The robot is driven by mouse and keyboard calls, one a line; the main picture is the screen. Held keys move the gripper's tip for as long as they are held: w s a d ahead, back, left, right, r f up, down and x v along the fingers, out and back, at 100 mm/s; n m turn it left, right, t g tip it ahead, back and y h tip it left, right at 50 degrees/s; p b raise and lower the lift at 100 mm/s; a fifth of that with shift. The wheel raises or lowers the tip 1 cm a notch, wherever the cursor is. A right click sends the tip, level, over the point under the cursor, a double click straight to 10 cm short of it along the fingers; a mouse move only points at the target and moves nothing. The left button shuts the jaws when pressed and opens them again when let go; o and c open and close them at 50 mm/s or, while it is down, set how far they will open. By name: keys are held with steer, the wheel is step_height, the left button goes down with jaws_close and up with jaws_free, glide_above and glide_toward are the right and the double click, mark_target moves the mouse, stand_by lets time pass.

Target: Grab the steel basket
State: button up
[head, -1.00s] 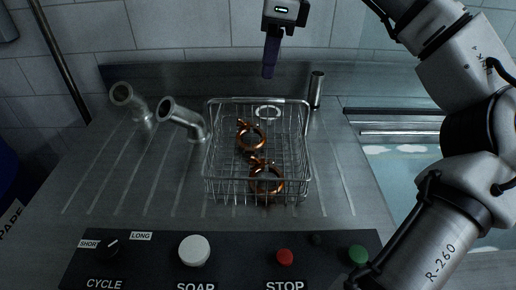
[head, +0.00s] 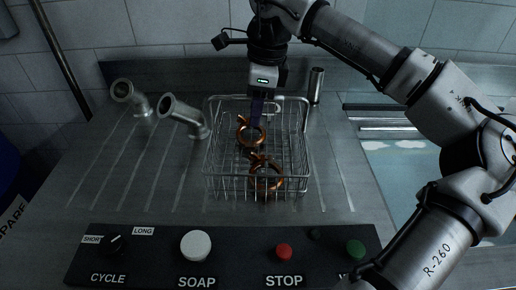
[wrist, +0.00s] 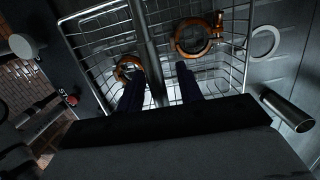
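The steel basket (head: 305,165) is an open wire basket standing on the grey counter. It holds copper ring clamps (head: 266,182). In the wrist view, the basket's wires (wrist: 95,12) fill the upper middle, with two clamps (wrist: 198,37) showing. A thick grey bar (wrist: 145,35), perhaps the basket's handle, runs down between my fingers. My gripper (head: 257,118) points down over the back half of the basket. In the wrist view, my gripper (wrist: 158,80) has its dark fingers apart, one on each side of the bar, with gaps showing. Whether the fingertips touch any wire is unclear.
Two bent steel pipes (head: 185,115) stand left of the basket. A steel cylinder (head: 316,86) stands behind its right back corner, also in the wrist view (wrist: 287,110). A control panel (head: 225,255) with knob and buttons lies in front. A water-filled sink (head: 405,170) is at the right.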

jaws_close()
steer(key=shift+r, duration=0.1)
stand_by(1.2)
